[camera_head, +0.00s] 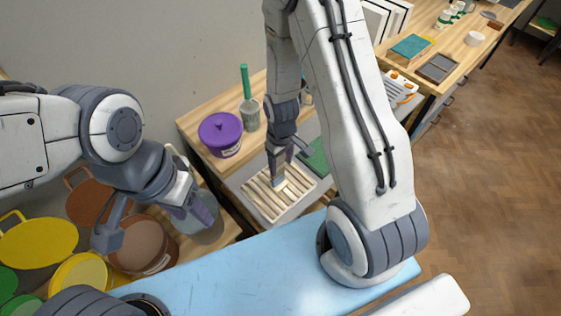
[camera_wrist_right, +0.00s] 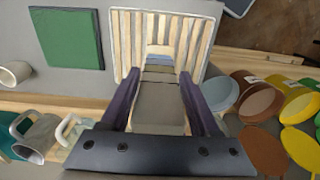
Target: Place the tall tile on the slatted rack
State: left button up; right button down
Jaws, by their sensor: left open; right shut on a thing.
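The slatted rack (camera_head: 258,198) is cream and lies on a grey surface on the wooden table; it also shows in the right wrist view (camera_wrist_right: 124,38). My right gripper (camera_head: 280,168) is over the rack and shut on the tall tile (camera_wrist_right: 158,97). The tile is greyish with bluish and tan bands toward its far end. In the head view only a small pale part of the tile (camera_head: 280,184) shows below the fingers. Its far end overlaps the slats; I cannot tell whether it touches them. My left gripper (camera_head: 155,218) is open and empty at the left, away from the rack.
A purple lidded pot (camera_head: 220,134) and a grey cup with a green-handled tool (camera_head: 249,113) stand behind the rack. A green square (camera_wrist_right: 65,38) lies beside it. Several yellow, brown and green buckets (camera_head: 38,243) stand at lower left. A blue surface (camera_head: 230,275) is in front.

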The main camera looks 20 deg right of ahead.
jog(key=shift+f, duration=0.2)
jog(key=shift+c, duration=0.6)
grip_release()
jog(key=shift+r, duration=0.1)
notch_tip(320, 180, up, 12)
jog(key=b, duration=0.2)
jog(key=s+a+r+n, duration=0.1)
jog(key=s+a+r, duration=0.3)
jog(key=s+a, duration=0.2)
jog(key=s+a+r+n+y, duration=0.1)
jog(key=s+a+r, duration=0.4)
jog(key=s, duration=0.6)
jog(key=shift+a+r+n, duration=0.15)
jog(key=shift+a+n, duration=0.45)
jog(key=shift+a, duration=0.6)
